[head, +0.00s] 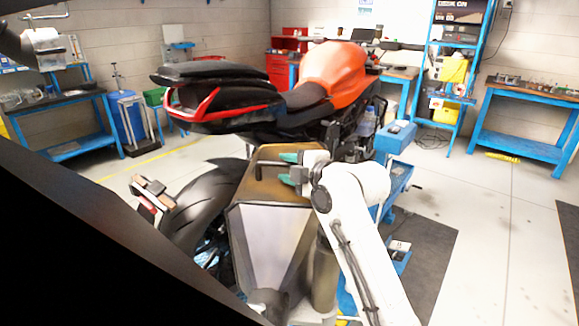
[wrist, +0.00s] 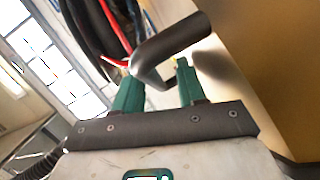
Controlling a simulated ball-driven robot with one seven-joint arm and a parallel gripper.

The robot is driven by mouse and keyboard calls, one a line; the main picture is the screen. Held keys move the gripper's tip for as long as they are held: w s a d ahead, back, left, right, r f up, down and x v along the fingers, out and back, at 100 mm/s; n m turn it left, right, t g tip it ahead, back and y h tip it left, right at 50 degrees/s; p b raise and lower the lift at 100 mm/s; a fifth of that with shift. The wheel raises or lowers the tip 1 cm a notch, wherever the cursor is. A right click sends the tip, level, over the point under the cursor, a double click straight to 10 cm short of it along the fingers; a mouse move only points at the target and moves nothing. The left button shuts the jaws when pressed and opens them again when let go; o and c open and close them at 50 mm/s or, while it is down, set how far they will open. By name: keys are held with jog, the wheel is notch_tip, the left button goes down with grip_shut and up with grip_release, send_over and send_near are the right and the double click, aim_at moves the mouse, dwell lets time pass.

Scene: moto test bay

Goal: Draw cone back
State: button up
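A tapered cone-like housing (head: 275,235) stands behind the motorcycle's rear wheel, with grey metal sides narrowing downward and a brown top. A dark bent bar handle (head: 262,158) is on its top. My gripper (head: 288,168) is at this handle, its two green fingers apart. In the wrist view, the dark handle (wrist: 170,42) bends in front of and between the fingertips of my gripper (wrist: 158,85). I see a gap between the fingers, and no firm grip on the bar shows. The housing's brown surface (wrist: 270,60) fills the right side there.
An orange and black motorcycle (head: 335,68) stands just beyond the housing, its rear tyre (head: 205,205) close on the left. A blue tool stand (head: 397,138) is to the right. A blue workbench (head: 525,120) stands at the far right. Open floor lies on the right.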

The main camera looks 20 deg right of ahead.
jog(key=shift+r, duration=0.1)
jog(key=b+v, duration=0.2)
jog(key=v, duration=0.8)
jog(key=shift+s+d, duration=0.1)
jog(key=shift+s, duration=0.25)
jog(key=shift+r, duration=0.1)
